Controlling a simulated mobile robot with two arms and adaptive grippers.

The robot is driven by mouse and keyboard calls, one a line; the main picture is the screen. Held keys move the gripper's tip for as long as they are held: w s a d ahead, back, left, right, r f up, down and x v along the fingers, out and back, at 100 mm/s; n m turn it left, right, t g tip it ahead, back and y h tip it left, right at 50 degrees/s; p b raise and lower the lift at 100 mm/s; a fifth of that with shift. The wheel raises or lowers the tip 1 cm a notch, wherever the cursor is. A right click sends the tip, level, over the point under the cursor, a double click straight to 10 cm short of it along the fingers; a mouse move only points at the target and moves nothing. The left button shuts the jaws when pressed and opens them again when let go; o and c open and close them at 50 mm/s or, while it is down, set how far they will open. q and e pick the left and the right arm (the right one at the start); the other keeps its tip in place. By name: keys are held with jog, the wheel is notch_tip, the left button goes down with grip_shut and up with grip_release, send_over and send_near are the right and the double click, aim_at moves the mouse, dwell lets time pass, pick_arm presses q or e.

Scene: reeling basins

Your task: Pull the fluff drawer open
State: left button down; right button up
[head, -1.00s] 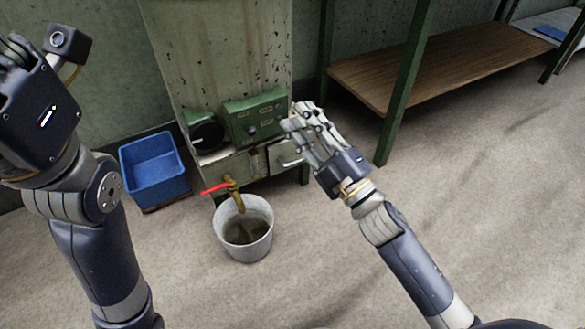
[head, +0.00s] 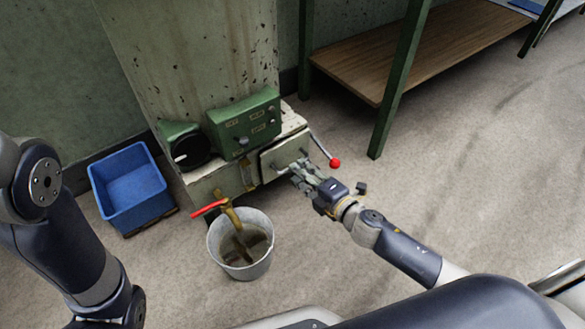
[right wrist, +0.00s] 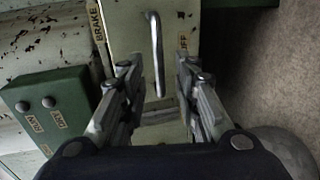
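The fluff drawer (head: 271,160) is a pale front low on the machine, right of a "BRAKE" label. It looks shut. In the right wrist view the drawer front (right wrist: 126,30) carries a metal bar handle (right wrist: 156,55) and a partly hidden label ending in "FF". My right gripper (head: 297,172) is at the drawer front. In the right wrist view its fingers (right wrist: 158,75) are spread, one on each side of the handle, with gaps on both sides. Nothing is gripped. My left gripper is out of view; only part of that arm shows.
A lever with a red knob (head: 335,163) sticks out just right of the drawer. A green control box (head: 245,122) sits above it. A bucket (head: 262,262) stands under a red-handled tap (head: 210,208). A blue bin (head: 130,190) is at left. The floor at right is clear.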

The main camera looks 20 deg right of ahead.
jog(key=shift+b+x, duration=0.7)
jog(key=shift+x, duration=1.55)
jog(key=shift+c, duration=0.5)
grip_shut()
